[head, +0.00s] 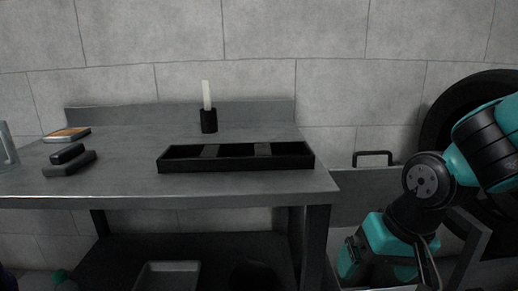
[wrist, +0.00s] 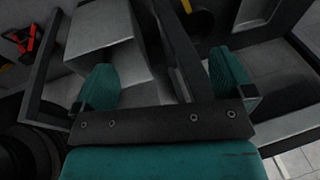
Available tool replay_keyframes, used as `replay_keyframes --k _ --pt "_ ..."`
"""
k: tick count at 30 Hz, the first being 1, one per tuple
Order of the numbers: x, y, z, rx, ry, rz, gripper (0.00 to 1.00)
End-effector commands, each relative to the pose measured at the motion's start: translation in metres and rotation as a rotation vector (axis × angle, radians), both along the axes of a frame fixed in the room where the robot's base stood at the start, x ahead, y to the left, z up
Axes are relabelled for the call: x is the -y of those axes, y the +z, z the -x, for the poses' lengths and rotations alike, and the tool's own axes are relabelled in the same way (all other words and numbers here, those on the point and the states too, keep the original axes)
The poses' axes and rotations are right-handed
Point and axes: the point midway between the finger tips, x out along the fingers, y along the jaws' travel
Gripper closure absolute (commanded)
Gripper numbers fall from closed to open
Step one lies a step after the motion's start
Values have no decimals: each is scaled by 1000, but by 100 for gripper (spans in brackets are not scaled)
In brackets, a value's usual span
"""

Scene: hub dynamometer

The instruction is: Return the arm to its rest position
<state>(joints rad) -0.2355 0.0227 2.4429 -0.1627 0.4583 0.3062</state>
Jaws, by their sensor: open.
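My arm (head: 428,180), teal and black, reaches in from the right edge of the head view and bends down to the right of the workbench. Its lower end is low, beside a grey metal frame. In the wrist view my gripper (wrist: 165,78) shows two teal fingers spread wide apart, with nothing held between them. Grey panels and a dark bar lie beyond the fingers; I cannot tell whether the fingers touch them.
The metal workbench (head: 120,185) carries a black divided tray (head: 235,166), a black cup (head: 208,121) with a pale stick, dark blocks (head: 70,168) and a flat orange-topped item (head: 67,134). A black handle (head: 373,154) and large tyre (head: 440,128) stand near my arm.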

Motion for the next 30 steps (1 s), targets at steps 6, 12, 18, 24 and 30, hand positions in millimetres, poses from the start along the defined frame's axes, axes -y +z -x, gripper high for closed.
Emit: replay_keyframes --k 6,12,18,24,30 --pt "-37 42 75 5 393 -74 1" --pt "-49 83 118 11 618 -101 1" --pt "-49 129 117 10 612 -100 1" --pt "-48 193 117 9 609 -101 1" --pt "-48 272 117 9 607 -100 1"
